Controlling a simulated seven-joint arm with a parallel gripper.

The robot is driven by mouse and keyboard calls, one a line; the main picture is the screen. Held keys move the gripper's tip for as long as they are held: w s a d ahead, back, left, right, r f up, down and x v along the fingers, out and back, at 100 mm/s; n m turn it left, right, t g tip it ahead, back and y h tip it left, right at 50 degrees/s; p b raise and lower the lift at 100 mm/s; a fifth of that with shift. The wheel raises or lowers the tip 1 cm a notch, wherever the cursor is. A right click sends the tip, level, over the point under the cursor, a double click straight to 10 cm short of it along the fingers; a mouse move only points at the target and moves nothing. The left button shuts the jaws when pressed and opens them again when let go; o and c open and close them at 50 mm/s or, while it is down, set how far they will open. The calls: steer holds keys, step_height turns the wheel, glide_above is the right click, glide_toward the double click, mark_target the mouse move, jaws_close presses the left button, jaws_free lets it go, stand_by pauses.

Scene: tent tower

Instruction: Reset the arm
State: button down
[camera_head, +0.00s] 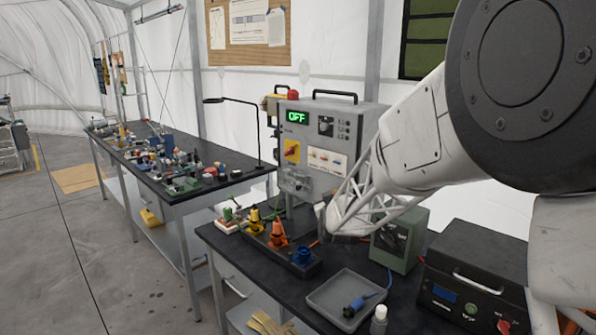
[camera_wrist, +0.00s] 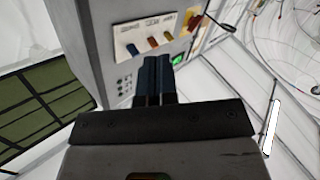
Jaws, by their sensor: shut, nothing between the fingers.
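My gripper (camera_wrist: 155,65) shows in the wrist view with its two dark fingers pressed together, shut and empty. It points toward the grey control cabinet (camera_head: 325,130), which fills the upper left of the wrist view (camera_wrist: 100,45) at a tilt. In the head view my white arm reaches in from the right, above the near bench and in front of the cabinet. The fingers are hard to make out in that view. The cabinet's green display (camera_head: 297,117) reads OFF.
On the near dark bench stand a rack with yellow, orange and blue connectors (camera_head: 278,236), a grey tray (camera_head: 345,300) holding a blue-handled tool (camera_head: 357,304), a small bottle (camera_head: 379,320), a green box (camera_head: 400,238) and a black case (camera_head: 475,275). A cluttered second bench (camera_head: 160,160) runs behind at left.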

steer(key=s+d+m+g, duration=0.1)
steer(key=s+d+g, duration=0.2)
steer(key=s, duration=1.4)
steer(key=s+d+m+g, duration=0.2)
steer(key=s+g, duration=0.4)
steer(key=s, duration=1.1)
steer(key=s+d+m+g, duration=0.1)
steer(key=s+d+g, duration=0.2)
steer(key=s, duration=1.5)
steer(key=shift+d+r+m+g+h, duration=0.35)
steer(key=shift+r+g+h, duration=0.1)
steer(key=shift+g, duration=0.75)
steer(key=c, duration=1.8)
jaws_free()
